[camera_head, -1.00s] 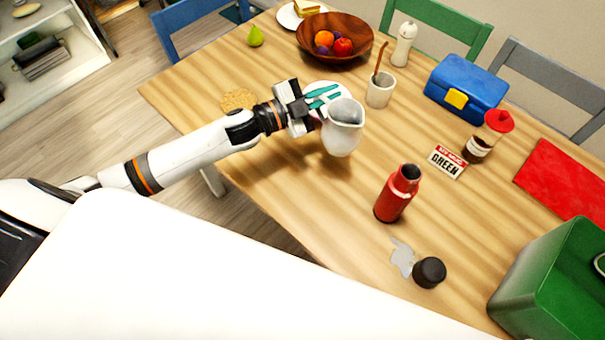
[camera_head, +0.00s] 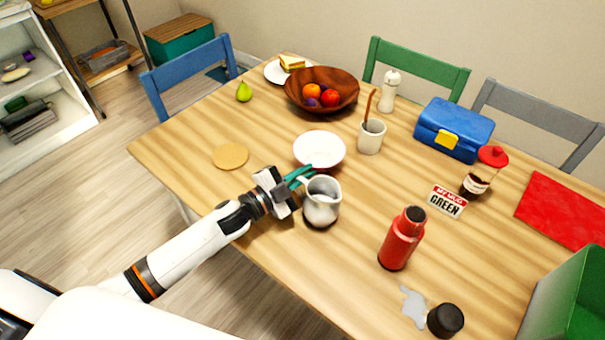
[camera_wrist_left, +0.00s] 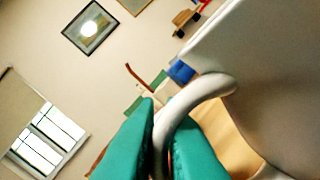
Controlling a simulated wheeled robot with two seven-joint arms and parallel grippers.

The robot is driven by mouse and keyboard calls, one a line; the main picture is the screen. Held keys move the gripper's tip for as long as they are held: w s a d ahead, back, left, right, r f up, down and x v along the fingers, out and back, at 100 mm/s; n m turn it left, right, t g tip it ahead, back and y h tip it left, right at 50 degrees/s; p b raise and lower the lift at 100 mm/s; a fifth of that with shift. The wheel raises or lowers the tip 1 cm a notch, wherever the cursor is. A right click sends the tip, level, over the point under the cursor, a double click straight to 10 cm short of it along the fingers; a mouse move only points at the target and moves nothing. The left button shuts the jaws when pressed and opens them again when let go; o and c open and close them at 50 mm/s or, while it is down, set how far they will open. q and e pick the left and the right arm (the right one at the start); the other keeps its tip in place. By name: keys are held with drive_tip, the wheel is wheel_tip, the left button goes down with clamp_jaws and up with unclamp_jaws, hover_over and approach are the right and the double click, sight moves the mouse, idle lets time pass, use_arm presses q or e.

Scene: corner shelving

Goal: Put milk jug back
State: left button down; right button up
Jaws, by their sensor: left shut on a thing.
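The milk jug (camera_head: 323,208) is a light grey pitcher with a handle, held upright at the table's near edge in the head view. A dark shadow lies under it; I cannot tell if its base touches the table. My left gripper (camera_head: 298,181) has teal fingers shut on the jug's handle. The left wrist view shows the teal fingers (camera_wrist_left: 160,150) on both sides of the pale handle (camera_wrist_left: 196,92), with the jug's body (camera_wrist_left: 270,75) filling the right side. My right gripper is not in view.
On the table (camera_head: 270,225) a white bowl (camera_head: 320,149) stands just behind the jug. A red bottle (camera_head: 402,240) is to its right, near a grey spill (camera_head: 413,306) and black cap (camera_head: 445,320). A cup (camera_head: 371,137) and round mat (camera_head: 230,156) are farther off.

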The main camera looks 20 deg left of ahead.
use_arm(q)
drive_tip(key=shift+f, duration=0.15)
drive_tip(key=c, duration=1.5)
unclamp_jaws()
drive_tip(key=shift+c, duration=0.2)
drive_tip(key=shift+s+r, duration=0.1)
drive_tip(key=shift+r, duration=0.1)
drive_tip(key=b+v, duration=0.1)
drive_tip(key=v, duration=0.9)
drive_tip(key=shift+s+a+f, duration=0.2)
drive_tip(key=shift+a, duration=0.05)
drive_tip(key=shift+s+a+r, duration=0.1)
drive_tip(key=shift+s+a, duration=0.25)
drive_tip(key=shift+s, duration=0.2)
